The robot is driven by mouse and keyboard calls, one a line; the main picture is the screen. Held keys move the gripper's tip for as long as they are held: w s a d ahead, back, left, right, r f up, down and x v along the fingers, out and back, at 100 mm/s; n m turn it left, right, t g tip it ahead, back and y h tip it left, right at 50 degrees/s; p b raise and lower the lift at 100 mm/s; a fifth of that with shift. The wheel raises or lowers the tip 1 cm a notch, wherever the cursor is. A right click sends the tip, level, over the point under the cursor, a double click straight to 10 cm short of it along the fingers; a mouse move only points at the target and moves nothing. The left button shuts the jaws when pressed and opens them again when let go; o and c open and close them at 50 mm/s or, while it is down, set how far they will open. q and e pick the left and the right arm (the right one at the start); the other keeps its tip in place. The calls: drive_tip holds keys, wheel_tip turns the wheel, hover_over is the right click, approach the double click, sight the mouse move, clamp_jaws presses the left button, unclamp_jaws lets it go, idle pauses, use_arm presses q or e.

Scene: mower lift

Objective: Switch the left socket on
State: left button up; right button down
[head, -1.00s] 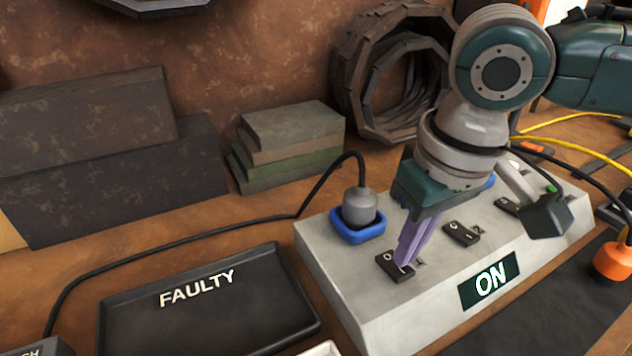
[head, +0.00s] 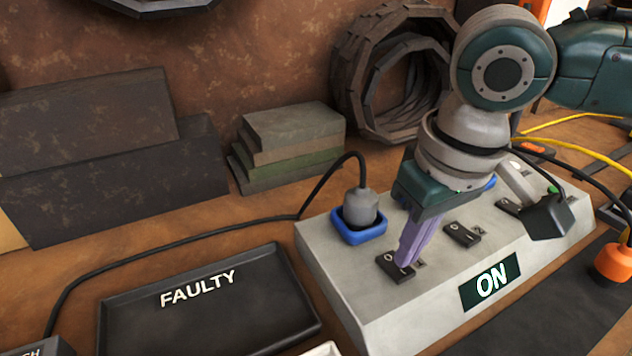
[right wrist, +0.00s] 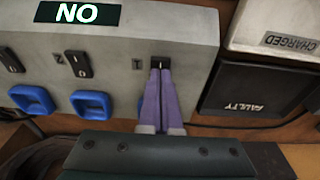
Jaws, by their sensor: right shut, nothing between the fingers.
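The grey socket box (head: 345,285) stands on the bench, with an "ON" label on its front. Its left socket (head: 357,236) is blue and has a grey plug (head: 360,207) with a black cable in it. The left socket's black rocker switch (head: 394,268) sits in front of it. My right gripper (head: 402,262) is shut and empty, with its purple fingertips at this switch; they cover part of it. In the right wrist view the fingertips (right wrist: 160,72) reach the switch (right wrist: 160,62). Whether they press on it I cannot tell. My left gripper is not in view.
A black "FAULTY" tray (head: 210,310) lies left of the box. A middle switch (head: 462,234) is close to the right of my fingers. An orange plug (head: 613,262) is at the right edge. Stacked blocks (head: 290,140) and dark rings (head: 390,75) stand behind.

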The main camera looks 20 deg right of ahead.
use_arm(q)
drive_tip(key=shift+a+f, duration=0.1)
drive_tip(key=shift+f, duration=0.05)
use_arm(e)
drive_tip(key=shift+f, duration=0.2)
idle(0.4)
use_arm(q)
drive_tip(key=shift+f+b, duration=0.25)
drive_tip(key=shift+b, duration=0.15)
use_arm(e)
drive_tip(key=shift+f, duration=0.65)
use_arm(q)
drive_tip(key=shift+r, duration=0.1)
use_arm(e)
drive_tip(key=shift+r, duration=0.1)
wheel_tip(320, 180, up, 7)
drive_tip(key=p, duration=0.9)
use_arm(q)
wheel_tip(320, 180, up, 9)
